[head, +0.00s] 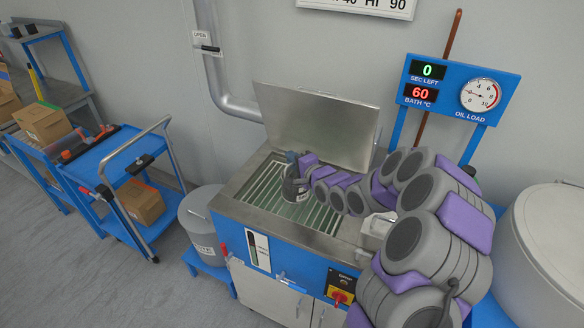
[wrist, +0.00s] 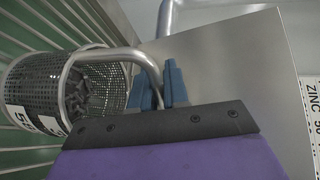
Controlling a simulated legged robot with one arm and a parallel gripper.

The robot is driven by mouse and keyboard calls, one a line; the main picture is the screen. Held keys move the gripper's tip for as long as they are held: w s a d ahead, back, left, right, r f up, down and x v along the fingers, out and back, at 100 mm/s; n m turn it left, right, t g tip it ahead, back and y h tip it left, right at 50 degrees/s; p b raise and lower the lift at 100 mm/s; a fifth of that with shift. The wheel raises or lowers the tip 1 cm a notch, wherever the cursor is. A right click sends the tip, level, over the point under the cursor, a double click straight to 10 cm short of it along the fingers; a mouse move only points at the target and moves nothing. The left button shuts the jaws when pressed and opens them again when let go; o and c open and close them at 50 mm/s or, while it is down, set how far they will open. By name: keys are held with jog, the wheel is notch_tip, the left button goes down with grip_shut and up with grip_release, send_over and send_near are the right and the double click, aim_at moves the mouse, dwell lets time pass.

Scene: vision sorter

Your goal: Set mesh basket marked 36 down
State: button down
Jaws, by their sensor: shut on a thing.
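A dark mesh basket (head: 295,188) with a white label is over the green-lit slatted bottom of the open tank. The wrist view shows the basket (wrist: 32,84) close up, with dark grey parts inside. Its label is partly cut off and turned, so I cannot read the number surely. My gripper (head: 292,157) is above the basket. In the wrist view my gripper's blue fingers (wrist: 161,80) are shut on the basket's bent metal handle (wrist: 108,55). I cannot tell whether the basket's bottom touches the slats (head: 262,200).
The tank's steel lid (head: 318,120) stands open behind the basket. The tank rim (head: 240,190) surrounds it. A blue panel (head: 455,88) reads 0 seconds left and bath 60 °C. A grey bin (head: 203,228) stands left; a blue trolley (head: 115,180) is beyond it. A large pale drum (head: 550,250) is right.

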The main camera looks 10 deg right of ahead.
jog(key=shift+a+f+b, duration=0.2)
jog(key=shift+f, duration=0.4)
jog(key=shift+a+f+b, duration=0.15)
jog(key=shift+a+f, duration=0.05)
jog(key=shift+f, duration=0.35)
jog(key=c, duration=1.6)
grip_release()
jog(key=shift+f, duration=0.1)
jog(key=o, duration=0.5)
jog(key=shift+d, duration=0.4)
jog(key=shift+a, duration=0.1)
